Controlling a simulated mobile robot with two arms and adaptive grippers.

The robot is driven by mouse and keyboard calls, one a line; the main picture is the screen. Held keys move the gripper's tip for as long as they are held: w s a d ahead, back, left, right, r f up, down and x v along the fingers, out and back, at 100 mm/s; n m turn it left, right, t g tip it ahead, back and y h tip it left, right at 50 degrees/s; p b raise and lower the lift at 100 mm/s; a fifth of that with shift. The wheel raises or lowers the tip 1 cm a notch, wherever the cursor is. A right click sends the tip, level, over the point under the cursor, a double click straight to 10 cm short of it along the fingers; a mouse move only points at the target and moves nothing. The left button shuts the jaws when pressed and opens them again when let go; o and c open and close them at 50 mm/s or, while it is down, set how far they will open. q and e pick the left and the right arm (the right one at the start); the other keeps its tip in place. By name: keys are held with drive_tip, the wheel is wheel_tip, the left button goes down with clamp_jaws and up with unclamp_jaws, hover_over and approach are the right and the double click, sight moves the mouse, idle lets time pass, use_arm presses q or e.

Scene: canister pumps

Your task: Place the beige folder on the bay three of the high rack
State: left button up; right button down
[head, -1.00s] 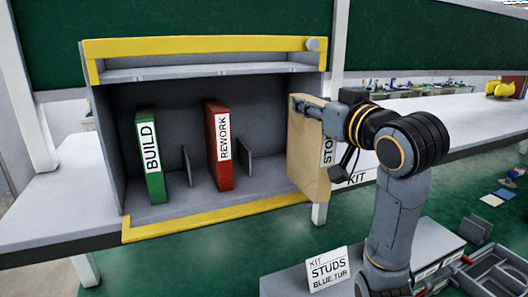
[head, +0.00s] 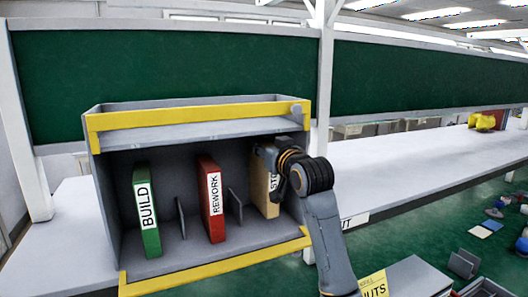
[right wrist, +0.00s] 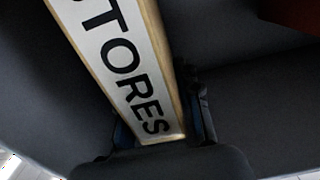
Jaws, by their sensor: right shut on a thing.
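The beige folder (head: 262,185), with a white spine label, stands upright inside the right-hand bay of the grey rack (head: 105,215). In the right wrist view its label reads STORES (right wrist: 120,65). My right gripper (head: 268,155) is shut on the folder near the top of its spine and partly hides it. In the right wrist view the fingers (right wrist: 160,125) lie on both sides of the folder. I cannot tell whether the folder's bottom touches the rack floor. My left gripper is not in view.
A green BUILD folder (head: 146,210) stands in the left bay and a red REWORK folder (head: 211,199) in the middle bay. Low grey dividers (head: 235,204) separate the bays. A yellow lip (head: 215,262) runs along the rack's front edge. The white bench (head: 400,160) to the right is mostly clear.

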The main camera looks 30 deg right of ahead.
sight(263, 176)
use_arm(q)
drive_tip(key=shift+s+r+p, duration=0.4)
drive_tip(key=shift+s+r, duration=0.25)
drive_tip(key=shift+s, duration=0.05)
use_arm(e)
wheel_tip(263, 176, down, 3)
drive_tip(key=shift+s+r, duration=0.15)
drive_tip(key=shift+r, duration=0.05)
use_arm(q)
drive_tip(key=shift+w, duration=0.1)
use_arm(e)
drive_tip(key=shift+f, duration=0.2)
drive_tip(key=c, duration=0.9)
unclamp_jaws()
drive_tip(key=shift+c, duration=0.2)
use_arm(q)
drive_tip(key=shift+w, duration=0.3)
use_arm(e)
drive_tip(key=shift+r, duration=0.15)
